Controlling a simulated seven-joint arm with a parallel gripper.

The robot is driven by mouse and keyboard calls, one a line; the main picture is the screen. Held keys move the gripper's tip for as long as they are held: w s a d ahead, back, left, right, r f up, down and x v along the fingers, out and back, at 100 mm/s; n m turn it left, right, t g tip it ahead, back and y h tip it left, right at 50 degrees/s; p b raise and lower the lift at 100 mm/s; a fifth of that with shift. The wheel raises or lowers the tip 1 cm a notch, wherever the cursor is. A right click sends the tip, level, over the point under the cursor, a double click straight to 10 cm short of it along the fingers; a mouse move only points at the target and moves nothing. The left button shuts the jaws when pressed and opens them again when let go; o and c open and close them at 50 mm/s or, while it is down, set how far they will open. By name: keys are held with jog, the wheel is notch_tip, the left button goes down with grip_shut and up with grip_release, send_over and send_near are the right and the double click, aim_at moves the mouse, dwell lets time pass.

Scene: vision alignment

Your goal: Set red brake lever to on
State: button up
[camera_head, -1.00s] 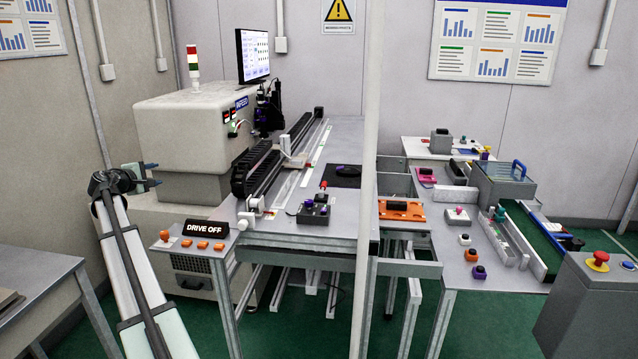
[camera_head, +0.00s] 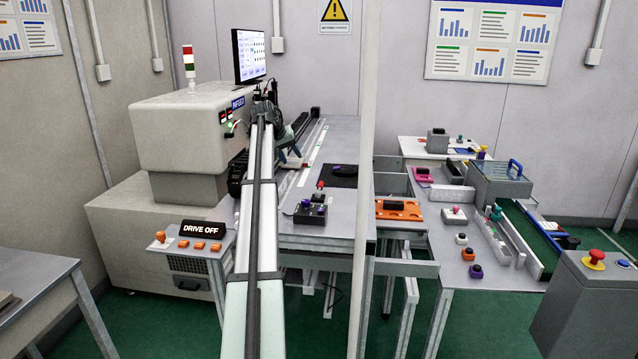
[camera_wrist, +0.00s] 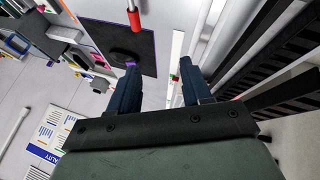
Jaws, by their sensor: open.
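A red cylindrical handle on a pale rod (camera_wrist: 135,18) shows at the top edge of the wrist view, partly cut off. In the head view a small red handle (camera_head: 321,184) stands on the bench just behind a dark box with purple knobs (camera_head: 311,212); this looks like the same handle. I cannot read its on or off position. My gripper (camera_wrist: 160,68) is open with nothing between its dark blue fingers. In the head view my gripper (camera_head: 292,142) is over the black linear rail, behind and left of the red handle, apart from it.
A dark mat with a black mouse (camera_head: 344,170) lies right of the rail. A pale vertical post (camera_head: 365,180) crosses the head view. A "DRIVE OFF" sign (camera_head: 203,229) stands above orange buttons. The machine housing (camera_head: 180,130) is at left.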

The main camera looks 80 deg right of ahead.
aim_at(320, 184)
jog(key=s+m+t+y, duration=0.1)
jog(key=s+m+y, duration=0.15)
jog(key=s, duration=0.45)
jog(key=shift+h, duration=0.45)
jog(key=x, duration=1.4)
jog(key=shift+d+r, duration=0.1)
jog(key=shift+d, duration=0.2)
grip_shut()
